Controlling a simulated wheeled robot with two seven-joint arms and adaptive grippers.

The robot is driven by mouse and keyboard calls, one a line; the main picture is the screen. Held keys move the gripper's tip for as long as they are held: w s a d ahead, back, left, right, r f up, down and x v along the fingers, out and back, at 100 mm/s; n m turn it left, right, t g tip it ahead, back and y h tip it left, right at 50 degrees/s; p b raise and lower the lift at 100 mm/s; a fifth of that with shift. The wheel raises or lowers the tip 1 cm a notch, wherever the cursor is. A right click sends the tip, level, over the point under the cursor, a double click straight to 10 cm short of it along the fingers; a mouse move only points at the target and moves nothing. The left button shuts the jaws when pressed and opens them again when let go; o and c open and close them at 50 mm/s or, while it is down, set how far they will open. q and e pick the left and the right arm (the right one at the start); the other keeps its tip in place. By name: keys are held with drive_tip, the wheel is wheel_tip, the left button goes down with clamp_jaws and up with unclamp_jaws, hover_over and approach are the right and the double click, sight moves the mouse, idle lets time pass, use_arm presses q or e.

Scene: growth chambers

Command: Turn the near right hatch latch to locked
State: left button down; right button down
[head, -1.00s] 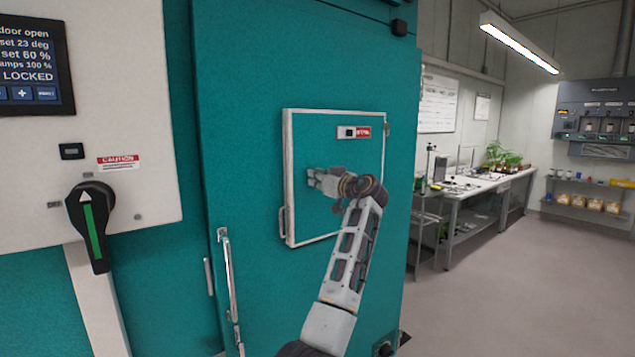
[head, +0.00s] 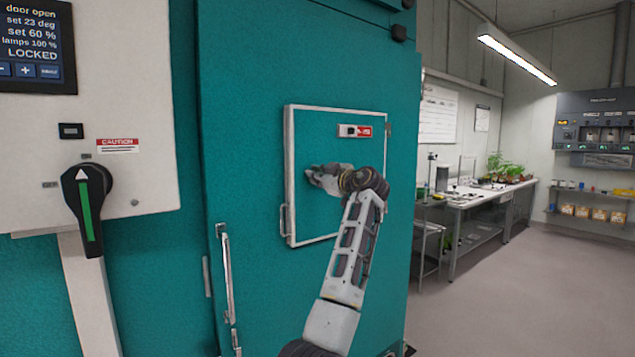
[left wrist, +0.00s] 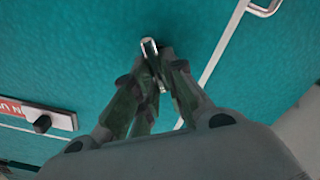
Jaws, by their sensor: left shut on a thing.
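The hatch (head: 312,215) is a white-framed teal panel set in the tall teal chamber door. My left gripper (head: 310,175) is at the left part of the hatch face, and its fingers hide the latch in the head view. In the left wrist view a shiny metal latch lever (left wrist: 149,46) sticks out from between the closed fingers of my left gripper (left wrist: 152,70). The gripper is shut on this lever. The lever's pivot and any lock marks are hidden. A small red label with an indicator (head: 354,131) sits at the hatch's upper right. My right gripper is out of view.
A white control panel (head: 140,190) with a black rotary handle (head: 88,208) stands at the left.

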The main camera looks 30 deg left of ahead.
use_arm(q)
drive_tip(key=shift+s+a+f+n+b, duration=0.1)
drive_tip(key=shift+f+n+b, duration=0.15)
drive_tip(key=shift+n+b, duration=1.2)
drive_tip(key=shift+s+d+f+n+b, duration=0.15)
drive_tip(key=shift+n+b, duration=0.35)
drive_tip(key=shift+n, duration=1.8)
drive_tip(key=shift+s+a+f+n+b, duration=0.15)
drive_tip(key=shift+f+n+b, duration=0.15)
drive_tip(key=shift+n+b, duration=1.15)
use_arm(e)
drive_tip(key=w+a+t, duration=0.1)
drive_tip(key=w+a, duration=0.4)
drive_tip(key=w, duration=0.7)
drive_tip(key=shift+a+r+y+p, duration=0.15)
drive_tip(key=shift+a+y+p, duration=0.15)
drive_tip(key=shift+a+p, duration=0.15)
use_arm(q)
drive_tip(key=shift+w+n, duration=0.1)
drive_tip(key=shift+n, duration=0.4)
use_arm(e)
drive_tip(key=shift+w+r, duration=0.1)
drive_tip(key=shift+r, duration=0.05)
use_arm(q)
drive_tip(key=c, duration=1.5)
unclamp_jaws()
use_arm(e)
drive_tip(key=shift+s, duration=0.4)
